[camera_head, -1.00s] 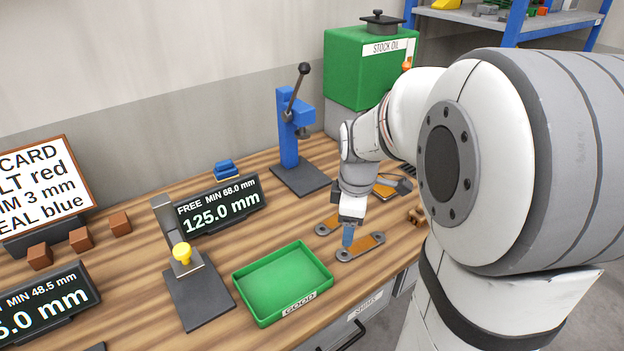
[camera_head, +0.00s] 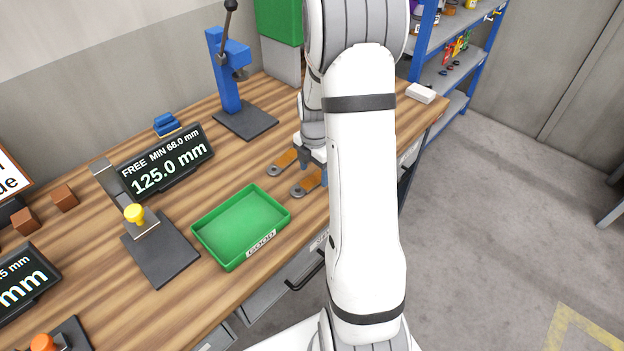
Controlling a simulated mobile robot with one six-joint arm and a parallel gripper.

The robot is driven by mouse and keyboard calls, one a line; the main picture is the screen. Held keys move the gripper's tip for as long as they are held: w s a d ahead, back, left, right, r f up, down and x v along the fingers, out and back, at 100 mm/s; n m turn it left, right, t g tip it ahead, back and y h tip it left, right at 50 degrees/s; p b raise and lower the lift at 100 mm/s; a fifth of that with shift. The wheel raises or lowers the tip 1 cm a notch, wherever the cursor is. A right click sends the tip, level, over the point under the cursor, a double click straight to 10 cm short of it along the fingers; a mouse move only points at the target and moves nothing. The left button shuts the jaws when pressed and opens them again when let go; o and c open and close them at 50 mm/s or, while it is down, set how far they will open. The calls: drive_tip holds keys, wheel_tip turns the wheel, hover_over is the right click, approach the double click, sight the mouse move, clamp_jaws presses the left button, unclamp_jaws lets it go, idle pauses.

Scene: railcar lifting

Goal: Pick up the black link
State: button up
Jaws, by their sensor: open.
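Two flat links with grey round ends and orange-brown middles lie on the bench right of the green tray. The rear link (camera_head: 283,162) and the front link (camera_head: 306,185) are partly covered by my gripper and arm. I cannot make out a clearly black link in this view. My gripper (camera_head: 315,166) is open, pointing down low over the right ends of these links, with blue fingertips. My upright white arm hides its right side and the bench behind it. Whether the fingers touch a link cannot be told.
The green GOOD tray (camera_head: 195,233) stands left of the links. A gauge with a yellow knob (camera_head: 135,214), a display reading 125.0 mm (camera_head: 165,161) and a blue press (camera_head: 229,80) stand further left and behind. A white block (camera_head: 420,93) lies at the bench's right end.

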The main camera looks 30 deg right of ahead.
wheel_tip(320, 180, down, 2)
drive_tip(key=shift+f, duration=0.1)
drive_tip(key=c, duration=1.4)
drive_tip(key=shift+c, duration=0.2)
